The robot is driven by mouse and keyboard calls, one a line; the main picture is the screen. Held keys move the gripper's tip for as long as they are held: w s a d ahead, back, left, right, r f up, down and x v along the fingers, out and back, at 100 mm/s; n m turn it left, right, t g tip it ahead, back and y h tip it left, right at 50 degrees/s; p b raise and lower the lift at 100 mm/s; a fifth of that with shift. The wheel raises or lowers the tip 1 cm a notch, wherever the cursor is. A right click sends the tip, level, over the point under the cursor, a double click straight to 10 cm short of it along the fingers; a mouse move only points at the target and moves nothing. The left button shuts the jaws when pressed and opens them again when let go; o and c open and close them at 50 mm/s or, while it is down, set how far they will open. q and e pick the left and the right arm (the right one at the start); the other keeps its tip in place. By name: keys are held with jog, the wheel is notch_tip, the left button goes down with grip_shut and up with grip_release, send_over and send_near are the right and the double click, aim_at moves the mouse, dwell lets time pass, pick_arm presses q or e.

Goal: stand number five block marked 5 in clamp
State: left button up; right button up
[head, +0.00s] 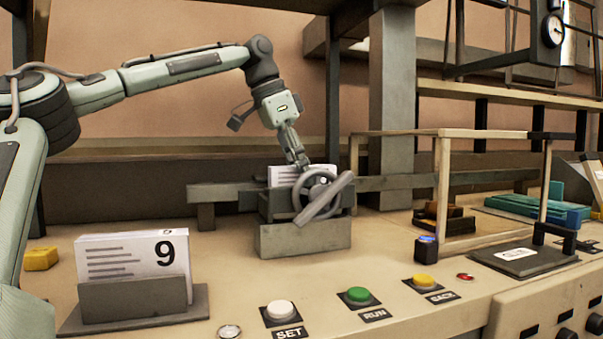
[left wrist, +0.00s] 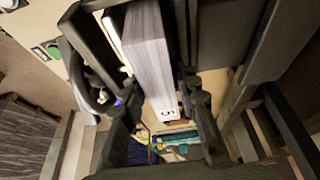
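In the head view a white block (head: 284,174) with grey printed lines stands upright in the dark grey clamp (head: 304,239), behind its handwheel (head: 320,196). My left gripper (head: 302,163) reaches down to the block's right end, just behind the wheel. In the left wrist view the block (left wrist: 157,62) shows edge-on between the two dark fingers (left wrist: 160,98). The fingers look apart, with a gap beside the block. A second white block (head: 132,257), marked 9, stands in a grey holder (head: 135,300) at the front left. My right gripper is not in view.
White, green and yellow buttons (head: 357,296) line the bench's front edge. A yellow block (head: 41,259) lies at the left. A wooden frame (head: 440,190) and a dark plate (head: 522,257) stand to the right. The bench between clamp and buttons is clear.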

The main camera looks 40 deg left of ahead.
pick_arm(q)
jog(key=shift+o, duration=1.1)
jog(key=shift+r, duration=0.1)
jog(key=v, duration=1.2)
